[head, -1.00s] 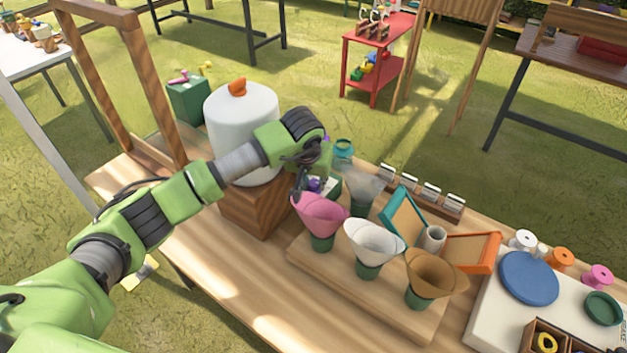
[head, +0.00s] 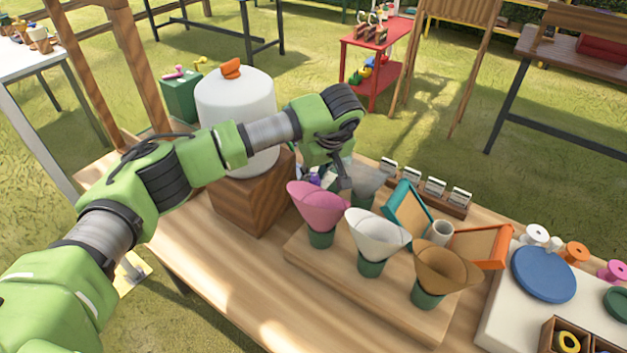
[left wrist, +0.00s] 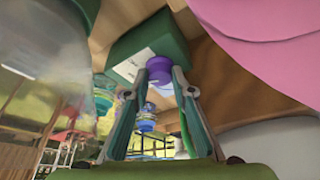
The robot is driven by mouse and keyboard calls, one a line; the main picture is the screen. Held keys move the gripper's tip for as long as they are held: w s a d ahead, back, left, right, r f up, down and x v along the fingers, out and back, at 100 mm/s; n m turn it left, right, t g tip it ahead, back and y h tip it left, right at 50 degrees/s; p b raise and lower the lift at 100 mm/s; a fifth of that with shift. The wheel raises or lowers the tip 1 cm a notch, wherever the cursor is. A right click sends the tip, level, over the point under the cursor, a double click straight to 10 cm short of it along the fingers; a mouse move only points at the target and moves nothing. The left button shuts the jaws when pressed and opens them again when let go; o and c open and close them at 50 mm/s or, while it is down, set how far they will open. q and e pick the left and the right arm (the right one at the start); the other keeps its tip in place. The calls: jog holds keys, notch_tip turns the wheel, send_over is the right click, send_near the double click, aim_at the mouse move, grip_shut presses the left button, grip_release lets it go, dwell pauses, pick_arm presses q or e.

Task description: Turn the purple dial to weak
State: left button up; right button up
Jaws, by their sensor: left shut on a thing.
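The purple dial (left wrist: 160,68) is on the face of a dark green box (left wrist: 150,42) with a white label in the left wrist view. My left gripper (left wrist: 160,78) is shut on the dial, with a fingertip on each side of it. In the head view the purple dial (head: 314,179) shows only as a small patch behind the pink cone, and my left gripper (head: 332,178) covers most of the box. I cannot read the label or tell the dial's setting. My right gripper is not in view.
Pink (head: 318,205), white (head: 376,232) and brown (head: 445,265) paper cones stand in green holders close in front of the gripper. A white tank (head: 235,110) on a wooden block (head: 250,195) stands to the left. The table's front left is clear.

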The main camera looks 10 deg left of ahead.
pick_arm(q)
jog(key=shift+w+d+n+g+y+b, duration=0.1)
jog(key=shift+n+g+y+b, duration=0.3)
jog(key=shift+n, duration=0.6)
jog(key=shift+w+d+n+g+y+b, duration=0.15)
jog(key=shift+n+b, duration=0.35)
jog(key=shift+n, duration=0.5)
jog(key=shift+a, duration=0.1)
jog(key=o, duration=0.8)
jog(key=shift+s, duration=0.1)
jog(key=shift+o, duration=0.2)
jog(key=v, duration=1.2)
jog(key=shift+r, duration=0.1)
